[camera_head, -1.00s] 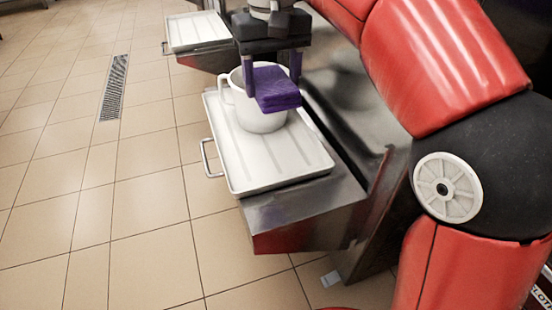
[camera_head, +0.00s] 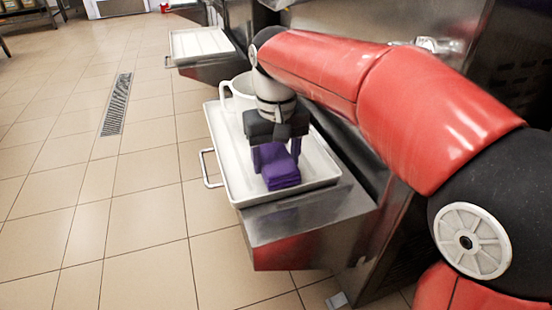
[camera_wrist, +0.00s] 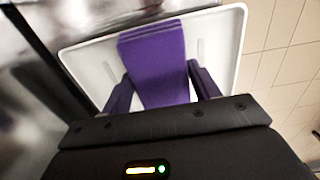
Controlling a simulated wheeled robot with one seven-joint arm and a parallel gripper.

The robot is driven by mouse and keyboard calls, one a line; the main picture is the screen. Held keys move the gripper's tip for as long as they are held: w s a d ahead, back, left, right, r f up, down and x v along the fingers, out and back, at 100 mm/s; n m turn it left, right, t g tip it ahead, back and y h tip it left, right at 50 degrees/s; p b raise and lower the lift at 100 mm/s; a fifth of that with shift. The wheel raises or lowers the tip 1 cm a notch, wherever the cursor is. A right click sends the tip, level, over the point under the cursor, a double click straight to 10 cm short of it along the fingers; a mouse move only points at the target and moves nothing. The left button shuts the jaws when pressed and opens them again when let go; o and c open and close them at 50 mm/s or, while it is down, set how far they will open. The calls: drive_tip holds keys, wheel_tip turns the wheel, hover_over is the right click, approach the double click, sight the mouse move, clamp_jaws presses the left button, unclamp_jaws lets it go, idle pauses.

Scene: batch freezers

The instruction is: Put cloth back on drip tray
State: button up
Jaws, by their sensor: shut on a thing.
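The folded purple cloth (camera_head: 280,168) is between the two fingers of my gripper (camera_head: 276,168), which is shut on it. In the head view the cloth is over the near part of the white drip tray (camera_head: 318,172). In the wrist view the cloth (camera_wrist: 156,62) stretches from between my gripper's fingers (camera_wrist: 160,88) toward the rim of the drip tray (camera_wrist: 226,40). I cannot tell whether the cloth touches the tray floor.
A white pot (camera_head: 238,92) with a handle stands on the far part of the same tray, partly behind my gripper. A second white tray (camera_head: 200,43) is farther back. A metal handle (camera_head: 208,168) sticks out at the tray's left. Tiled floor lies left.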

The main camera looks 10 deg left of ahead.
sight(276, 159)
drive_tip(key=shift+f, duration=0.3)
drive_tip(key=o, duration=0.9)
wheel_tip(276, 159, up, 13)
drive_tip(key=p, duration=0.3)
drive_tip(key=shift+f+p, duration=0.15)
drive_tip(key=shift+p, duration=0.25)
